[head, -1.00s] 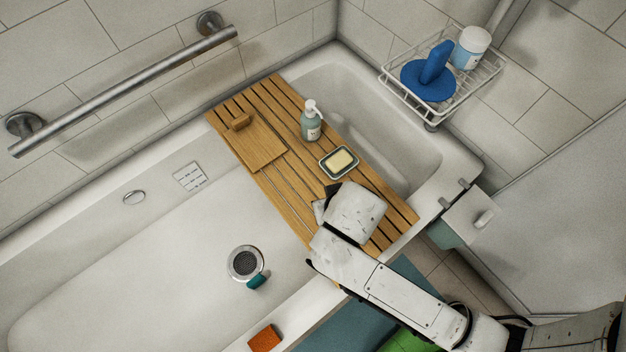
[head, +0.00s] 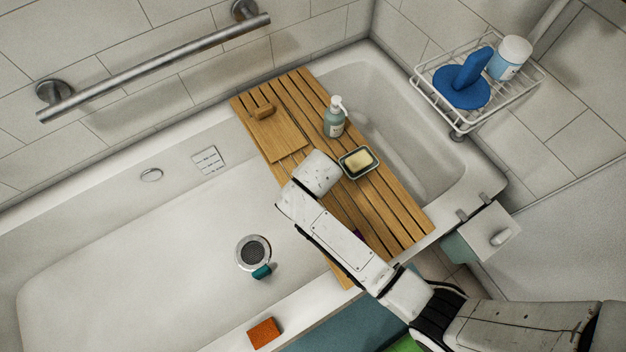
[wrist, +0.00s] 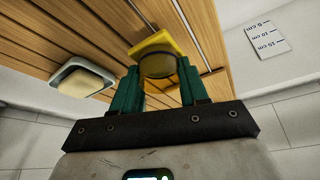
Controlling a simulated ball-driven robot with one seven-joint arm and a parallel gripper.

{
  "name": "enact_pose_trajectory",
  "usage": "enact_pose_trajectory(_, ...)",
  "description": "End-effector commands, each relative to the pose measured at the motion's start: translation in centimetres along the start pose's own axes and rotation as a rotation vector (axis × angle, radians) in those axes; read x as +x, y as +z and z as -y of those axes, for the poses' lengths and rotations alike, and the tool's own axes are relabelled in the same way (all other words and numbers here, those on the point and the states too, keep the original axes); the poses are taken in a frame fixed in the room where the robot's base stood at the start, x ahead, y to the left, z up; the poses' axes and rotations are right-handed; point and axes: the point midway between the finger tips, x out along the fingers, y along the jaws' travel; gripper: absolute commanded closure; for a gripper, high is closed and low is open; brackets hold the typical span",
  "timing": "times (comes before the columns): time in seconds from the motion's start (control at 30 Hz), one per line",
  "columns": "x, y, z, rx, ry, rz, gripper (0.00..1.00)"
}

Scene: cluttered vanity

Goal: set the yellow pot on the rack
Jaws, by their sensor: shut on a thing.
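In the wrist view the yellow pot (wrist: 160,42) is between the two green fingers of my gripper (wrist: 158,72), which is shut on it. It has a yellow squarish part and a dark rounded part, and looks tilted there. A wooden slatted rack (head: 398,212) lies across the bathtub; its slats also fill much of the wrist view (wrist: 60,32). In the head view my wrist is over the rack's left edge, left of the soap dish, and hides the fingers and the pot. I cannot tell the pot's height above the slats.
On the slatted rack are a soap dish (head: 359,163), a pump bottle (head: 334,118) and a wooden board (head: 278,138). A white wire rack (head: 520,92) at the corner holds a blue object (head: 464,82) and a white-capped jar (head: 509,58). An orange block (head: 264,333) sits on the tub rim.

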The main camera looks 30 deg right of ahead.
Motion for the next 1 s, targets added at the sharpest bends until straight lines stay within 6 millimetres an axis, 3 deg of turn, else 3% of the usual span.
enact_pose_trajectory(0.17, 1.9, 1.0, -0.1, -0.002, 0.002, 0.003, 0.95)
enact_pose_trajectory(0.6, 2.5, 1.2, -0.1, -0.001, 0.001, 0.002, 0.96)
enact_pose_trajectory(0.63, 2.4, 1.2, -0.1, -0.001, 0.001, 0.002, 0.54)
enact_pose_trajectory(0.9, 2.4, 1.2, -0.1, -0.001, 0.001, 0.002, 0.29)
enact_pose_trajectory(1.0, 2.4, 1.2, -0.1, -0.001, 0.001, 0.002, 0.28)
